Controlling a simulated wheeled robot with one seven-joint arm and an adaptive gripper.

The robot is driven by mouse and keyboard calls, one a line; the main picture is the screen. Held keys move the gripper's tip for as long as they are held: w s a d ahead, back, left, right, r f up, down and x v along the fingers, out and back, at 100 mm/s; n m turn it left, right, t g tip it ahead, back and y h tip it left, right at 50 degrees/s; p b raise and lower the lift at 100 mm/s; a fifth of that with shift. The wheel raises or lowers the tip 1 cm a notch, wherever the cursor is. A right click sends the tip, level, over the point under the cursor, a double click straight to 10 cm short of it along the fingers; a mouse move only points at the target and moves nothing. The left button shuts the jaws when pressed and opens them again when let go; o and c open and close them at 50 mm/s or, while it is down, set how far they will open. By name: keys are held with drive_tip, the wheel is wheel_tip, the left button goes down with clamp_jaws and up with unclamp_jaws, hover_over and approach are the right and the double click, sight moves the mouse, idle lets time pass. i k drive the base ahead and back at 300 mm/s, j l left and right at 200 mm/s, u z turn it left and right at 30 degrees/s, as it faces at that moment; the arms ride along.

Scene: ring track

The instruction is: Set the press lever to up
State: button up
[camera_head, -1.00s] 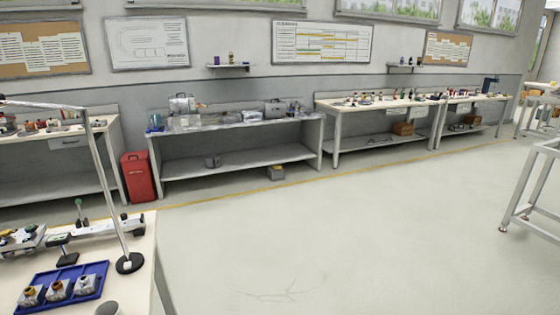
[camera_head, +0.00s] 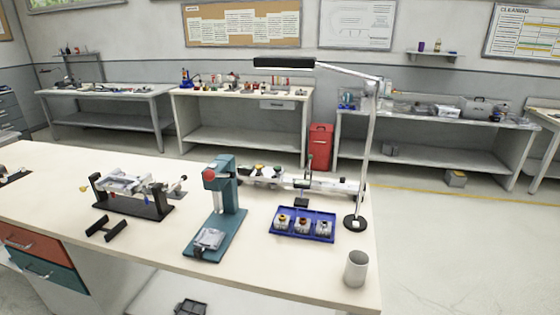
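A teal press (camera_head: 230,190) stands on the near workbench, with a flat teal base reaching toward the front edge. A red knob (camera_head: 209,174) shows at the left of its head, likely the end of the press lever. The lever's arm is too small and foreshortened to tell its position. A light grey block (camera_head: 209,238) sits on the front of the press base. My gripper is not in view.
A blue tray (camera_head: 304,235) with several small parts lies right of the press. A desk lamp (camera_head: 355,222) and a grey cup (camera_head: 356,268) stand near the bench's right end. A black fixture (camera_head: 133,200) stands left. Open floor lies to the right.

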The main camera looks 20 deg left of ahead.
sight(209, 175)
drive_tip(key=u, duration=1.4)
drive_tip(key=i+l+u, duration=0.2)
drive_tip(key=i+l, duration=0.3)
drive_tip(key=i, duration=0.2)
